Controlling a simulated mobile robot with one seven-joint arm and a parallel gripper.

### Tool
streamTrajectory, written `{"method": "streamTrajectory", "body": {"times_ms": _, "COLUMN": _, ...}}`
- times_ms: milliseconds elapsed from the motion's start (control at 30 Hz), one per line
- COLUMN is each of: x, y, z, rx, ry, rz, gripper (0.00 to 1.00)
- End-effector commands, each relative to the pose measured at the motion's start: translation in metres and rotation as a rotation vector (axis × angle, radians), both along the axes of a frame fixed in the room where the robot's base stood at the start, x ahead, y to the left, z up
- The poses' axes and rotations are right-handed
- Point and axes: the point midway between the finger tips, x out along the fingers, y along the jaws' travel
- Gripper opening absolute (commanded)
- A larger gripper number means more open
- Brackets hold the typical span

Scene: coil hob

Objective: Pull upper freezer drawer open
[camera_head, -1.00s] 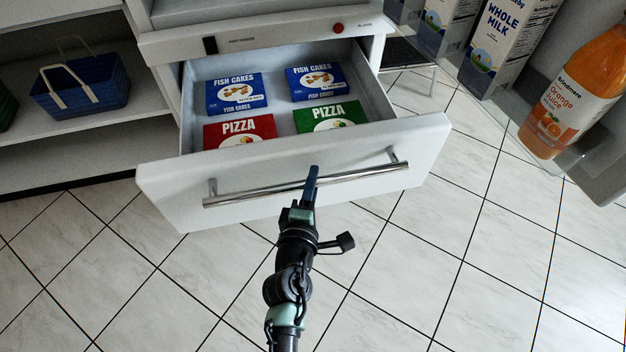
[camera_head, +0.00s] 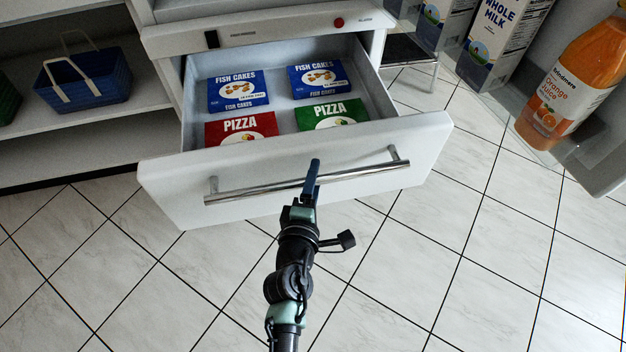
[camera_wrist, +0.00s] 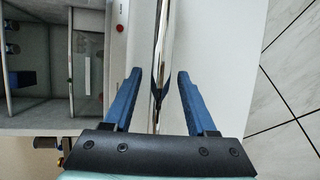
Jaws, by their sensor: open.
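The upper freezer drawer (camera_head: 250,170) is pulled well out, showing boxes inside. Its chrome bar handle (camera_head: 350,174) runs across the white front and also shows in the wrist view (camera_wrist: 164,45). My gripper (camera_head: 312,172) is at the middle of the handle. In the wrist view my gripper (camera_wrist: 158,85) has its two blue fingers apart, one on each side of the bar, with gaps between the fingers and the bar. Whether a fingertip touches the drawer front cannot be told.
The drawer holds two blue fish cakes boxes (camera_head: 238,90), a red pizza box (camera_head: 240,128) and a green pizza box (camera_head: 332,114). An open door with milk cartons and an orange juice bottle (camera_head: 570,90) stands at right. A blue basket (camera_head: 82,78) sits on the left shelf. Tiled floor in front is clear.

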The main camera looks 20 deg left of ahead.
Motion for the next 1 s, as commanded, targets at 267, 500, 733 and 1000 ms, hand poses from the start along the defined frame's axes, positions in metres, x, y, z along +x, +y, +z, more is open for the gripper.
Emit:
{"method": "streamTrajectory", "body": {"times_ms": 267, "x": -0.025, "y": -0.005, "z": 0.005, "rx": -0.001, "ry": 0.003, "rz": -0.001, "gripper": 0.57}}
{"method": "streamTrajectory", "body": {"times_ms": 500, "x": -0.070, "y": -0.014, "z": 0.012, "rx": -0.001, "ry": 0.003, "rz": 0.000, "gripper": 0.57}}
{"method": "streamTrajectory", "body": {"times_ms": 733, "x": -0.105, "y": -0.021, "z": 0.019, "rx": 0.001, "ry": 0.003, "rz": -0.002, "gripper": 0.57}}
{"method": "streamTrajectory", "body": {"times_ms": 1000, "x": -0.124, "y": -0.024, "z": 0.023, "rx": 0.000, "ry": 0.001, "rz": 0.000, "gripper": 0.57}}
